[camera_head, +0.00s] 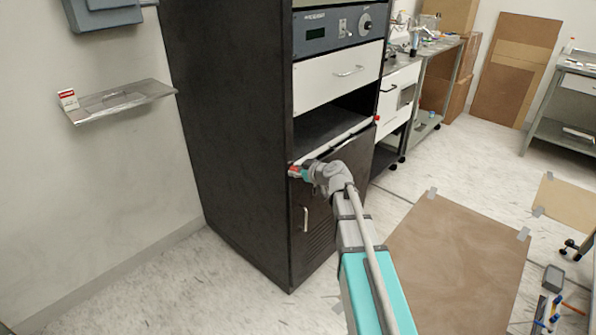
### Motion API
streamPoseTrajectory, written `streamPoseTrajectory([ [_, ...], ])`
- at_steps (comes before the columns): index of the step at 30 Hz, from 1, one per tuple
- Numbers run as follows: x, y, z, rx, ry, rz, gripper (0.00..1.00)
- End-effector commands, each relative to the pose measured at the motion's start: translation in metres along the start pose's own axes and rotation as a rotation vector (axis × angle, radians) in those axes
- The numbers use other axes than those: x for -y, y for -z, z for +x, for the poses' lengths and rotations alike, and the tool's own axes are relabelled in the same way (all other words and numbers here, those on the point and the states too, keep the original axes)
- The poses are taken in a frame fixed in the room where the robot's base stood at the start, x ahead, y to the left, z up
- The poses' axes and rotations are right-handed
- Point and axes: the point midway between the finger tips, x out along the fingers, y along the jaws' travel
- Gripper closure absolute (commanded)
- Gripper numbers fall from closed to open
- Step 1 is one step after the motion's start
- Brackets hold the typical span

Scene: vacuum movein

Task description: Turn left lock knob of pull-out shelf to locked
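The pull-out shelf (346,134) shows as a pale front edge below the white drawer of the dark rack. The left lock knob (293,169) is a small red spot at the shelf's left front corner. My gripper (299,171) is at this corner, right at the knob, and partly covers it. Its fingers are too small and hidden to tell whether they are open or closed on the knob. The right lock knob (377,118), also red, shows at the shelf's right end with nothing touching it. The knobs' turned positions cannot be read.
The dark rack (226,120) has a white drawer (338,78) above the shelf and a handled door (312,220) below. A wall shelf (125,100) with a small red-and-white box (68,99) is at left. Brown sheeting (455,262) is taped to the floor at right.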

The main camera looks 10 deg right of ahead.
Motion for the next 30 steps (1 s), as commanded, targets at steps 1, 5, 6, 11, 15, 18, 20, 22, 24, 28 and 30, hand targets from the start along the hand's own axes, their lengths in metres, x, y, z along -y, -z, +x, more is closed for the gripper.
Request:
streamPoseTrajectory([
  [1, -0.0006, 0.0000, 0.0000, 0.000, -0.002, 0.000, 0.83],
  [5, -0.0009, -0.0001, 0.0000, 0.000, -0.002, 0.000, 1.00],
  [6, -0.0065, -0.0025, -0.0029, 0.000, -0.006, 0.002, 1.00],
  [11, -0.0034, -0.0010, -0.0011, 0.000, -0.004, 0.006, 1.00],
  [15, -0.0038, -0.0011, -0.0008, 0.000, 0.004, 0.026, 1.00],
  [18, -0.0043, -0.0012, -0.0006, -0.001, 0.015, 0.055, 1.00],
  [20, -0.0048, -0.0013, -0.0005, -0.001, 0.024, 0.078, 1.00],
  [22, -0.0051, -0.0016, -0.0003, -0.001, 0.039, 0.112, 1.00],
  [24, -0.0060, -0.0019, -0.0002, -0.001, 0.054, 0.151, 1.00],
  [28, -0.0068, -0.0024, 0.0001, -0.002, 0.092, 0.242, 1.00],
  [30, -0.0073, -0.0028, 0.0004, -0.002, 0.115, 0.298, 1.00],
])
